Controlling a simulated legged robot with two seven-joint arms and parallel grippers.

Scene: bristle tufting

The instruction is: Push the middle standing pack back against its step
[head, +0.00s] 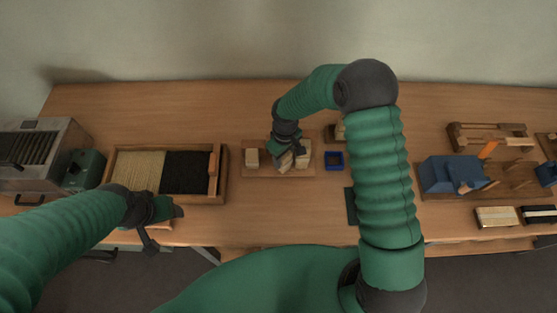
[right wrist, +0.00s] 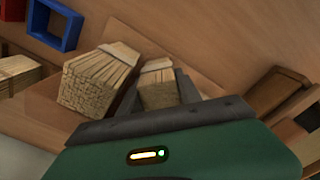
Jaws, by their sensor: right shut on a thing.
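A wooden board (head: 262,172) carries several pale bristle packs. The left pack (head: 252,158) and right pack (head: 303,159) stand to either side of the middle pack (head: 285,163), which is partly hidden by my right gripper (head: 288,150). In the right wrist view the middle pack (right wrist: 158,90) is between my right fingers, which are shut on it, and the right pack (right wrist: 95,82) stands close beside it. The steps and any gap behind the middle pack are hidden. My left gripper (head: 164,226) is open and empty by the front edge of the bristle tray.
A blue frame (head: 334,161) lies right of the board. A wooden tray (head: 226,175) with pale and black bristles is left of it. Blue fixtures (head: 446,175) and a wooden rack (head: 488,134) stand at the right. Bare table lies behind the board.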

